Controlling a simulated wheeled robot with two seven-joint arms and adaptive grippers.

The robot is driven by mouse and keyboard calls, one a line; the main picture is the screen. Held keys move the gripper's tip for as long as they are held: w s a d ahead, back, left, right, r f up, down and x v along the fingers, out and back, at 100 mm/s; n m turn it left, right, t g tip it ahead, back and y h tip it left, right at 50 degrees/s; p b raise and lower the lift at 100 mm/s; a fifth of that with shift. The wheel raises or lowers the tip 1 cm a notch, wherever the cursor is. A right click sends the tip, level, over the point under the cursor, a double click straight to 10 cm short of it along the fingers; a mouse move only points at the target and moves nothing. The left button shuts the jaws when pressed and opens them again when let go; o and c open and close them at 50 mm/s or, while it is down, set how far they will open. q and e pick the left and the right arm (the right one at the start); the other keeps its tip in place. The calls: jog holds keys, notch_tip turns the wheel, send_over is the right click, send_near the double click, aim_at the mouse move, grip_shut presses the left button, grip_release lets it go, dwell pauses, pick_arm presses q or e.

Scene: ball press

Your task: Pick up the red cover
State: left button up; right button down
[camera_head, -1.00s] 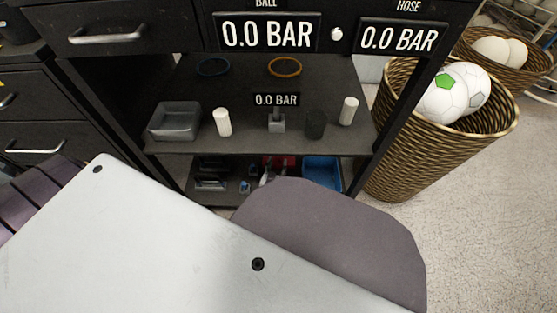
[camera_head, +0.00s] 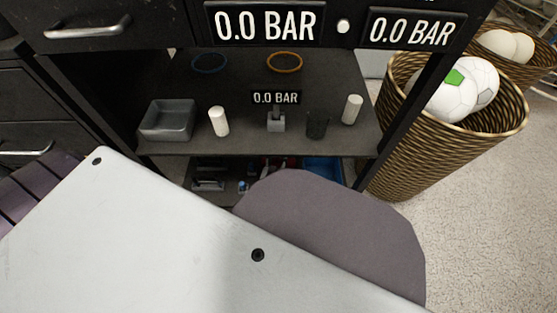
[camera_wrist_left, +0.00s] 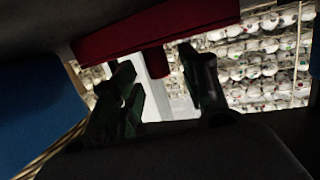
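In the left wrist view a dark red piece (camera_wrist_left: 150,32), which looks like the red cover, spans the top of the picture. A small red tab hangs from its lower edge. My left gripper (camera_wrist_left: 157,62) is open, with its two dark fingers apart below the red piece and the tab between their tips. I cannot tell whether they touch it. In the head view only a sliver of red (camera_head: 291,162) shows on the low shelf, mostly hidden behind my grey body parts. My right gripper is in neither view.
The upper shelf (camera_head: 225,145) holds a grey tray (camera_head: 168,121), white cylinders (camera_head: 218,121) and a dark cup (camera_head: 317,125). A blue bin (camera_head: 326,168) sits low at the right. A wicker basket of balls (camera_head: 445,150) stands right of the bench.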

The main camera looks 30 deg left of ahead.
aim_at(278, 163)
pick_arm(q)
grip_shut()
jog(key=shift+r, duration=0.15)
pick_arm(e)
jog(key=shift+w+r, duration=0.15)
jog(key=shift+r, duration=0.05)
pick_arm(q)
jog(key=shift+r+p, duration=0.1)
jog(key=shift+p, duration=0.25)
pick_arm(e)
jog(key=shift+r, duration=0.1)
